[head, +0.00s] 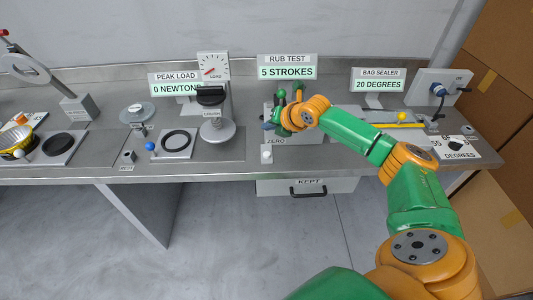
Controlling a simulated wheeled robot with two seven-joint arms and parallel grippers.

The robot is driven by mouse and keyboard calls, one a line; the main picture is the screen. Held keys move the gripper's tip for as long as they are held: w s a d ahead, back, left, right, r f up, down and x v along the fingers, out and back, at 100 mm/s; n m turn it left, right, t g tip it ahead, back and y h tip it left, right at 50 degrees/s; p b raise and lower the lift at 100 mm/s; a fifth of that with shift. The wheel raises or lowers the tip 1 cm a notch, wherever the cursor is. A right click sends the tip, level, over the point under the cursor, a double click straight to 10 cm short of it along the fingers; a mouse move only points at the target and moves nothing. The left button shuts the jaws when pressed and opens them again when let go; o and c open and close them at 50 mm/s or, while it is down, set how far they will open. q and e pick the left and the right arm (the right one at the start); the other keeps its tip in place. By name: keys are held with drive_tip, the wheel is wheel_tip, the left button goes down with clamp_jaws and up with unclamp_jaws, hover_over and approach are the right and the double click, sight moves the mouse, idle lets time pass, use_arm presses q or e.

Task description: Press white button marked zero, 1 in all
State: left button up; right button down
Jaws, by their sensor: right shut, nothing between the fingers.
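The white button (266,154) stands at the front edge of the bench, just left of and below a label reading ZERO (276,141). My right arm comes in from the right, and my right gripper (268,125) is shut and empty. In the picture it is above the button and the label, with a visible space between it and the button. The arm hides part of the rub test device behind it. My left gripper is not in view.
A display reading 5 STROKES (287,71) stands behind my gripper. A press (214,125) is to the left, with a blue knob (150,146) farther left. A yellow bar (397,125) and a degrees dial (455,145) lie right. A KEPT drawer (307,187) is below.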

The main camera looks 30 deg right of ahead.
sight(268, 156)
wheel_tip(268, 156, down, 8)
drive_tip(key=b, duration=0.8)
drive_tip(key=shift+f, duration=0.45)
drive_tip(key=shift+f, duration=0.15)
idle(1.1)
drive_tip(key=shift+f+b, duration=0.25)
drive_tip(key=shift+b, duration=0.05)
drive_tip(key=shift+f, duration=0.55)
idle(0.5)
drive_tip(key=shift+r, duration=0.1)
drive_tip(key=shift+r+p, duration=0.8)
drive_tip(key=shift+r, duration=0.05)
